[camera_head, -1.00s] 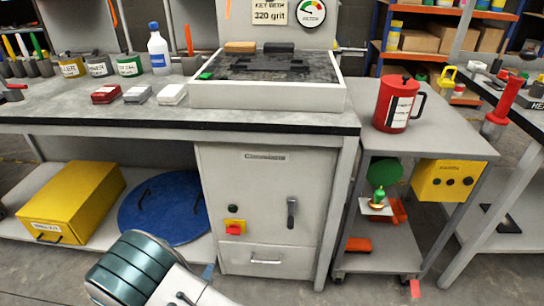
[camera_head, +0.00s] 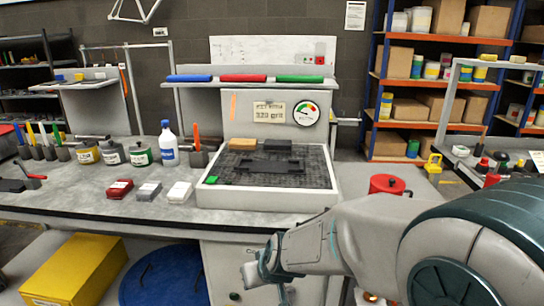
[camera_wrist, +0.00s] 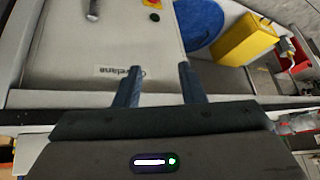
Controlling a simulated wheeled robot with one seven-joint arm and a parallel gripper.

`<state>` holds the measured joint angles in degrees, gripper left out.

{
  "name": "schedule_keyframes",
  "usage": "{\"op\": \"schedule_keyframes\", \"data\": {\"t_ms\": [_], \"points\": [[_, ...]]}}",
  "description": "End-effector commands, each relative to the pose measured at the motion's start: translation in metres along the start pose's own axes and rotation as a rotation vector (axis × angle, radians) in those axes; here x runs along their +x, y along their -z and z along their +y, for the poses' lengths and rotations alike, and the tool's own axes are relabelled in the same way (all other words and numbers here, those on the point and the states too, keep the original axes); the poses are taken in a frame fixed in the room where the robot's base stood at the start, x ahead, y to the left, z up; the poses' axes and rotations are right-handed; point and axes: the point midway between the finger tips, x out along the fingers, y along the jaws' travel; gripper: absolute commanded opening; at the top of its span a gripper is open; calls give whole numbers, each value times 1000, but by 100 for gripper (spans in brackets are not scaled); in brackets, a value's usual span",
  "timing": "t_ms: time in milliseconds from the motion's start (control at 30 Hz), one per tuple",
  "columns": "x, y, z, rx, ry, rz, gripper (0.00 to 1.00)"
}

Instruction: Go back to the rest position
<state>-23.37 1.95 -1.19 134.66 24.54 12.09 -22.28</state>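My gripper (camera_wrist: 161,78) shows in the wrist view with its two dark fingers apart and nothing between them. It faces the grey cabinet front (camera_wrist: 95,45), which appears upside down there. In the head view my arm reaches in from the right, bent, and my gripper (camera_head: 272,268) hangs low in front of the cabinet, below the bench's front edge. The arm hides part of the cabinet and of the side cart. I cannot tell the exact gap between fingers and cabinet.
The workbench (camera_head: 100,205) carries a grey-rimmed sanding tray (camera_head: 262,197), a white-blue bottle (camera_head: 169,145), jars and small blocks. A red canister (camera_head: 386,185) stands partly behind my arm. A yellow box (camera_head: 75,270) and a blue round lid (camera_head: 165,278) lie below. Shelving stands behind.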

Motion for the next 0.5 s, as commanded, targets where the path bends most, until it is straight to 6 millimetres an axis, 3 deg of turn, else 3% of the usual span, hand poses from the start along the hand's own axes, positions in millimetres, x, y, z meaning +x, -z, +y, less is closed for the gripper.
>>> {"op": "schedule_keyframes", "data": {"t_ms": [33,300,500], "points": [[-33,3,11,30,-6,-12,36],[-156,-40,61,192,-95,-156,36],[-219,-79,83,306,-198,-249,36]]}}
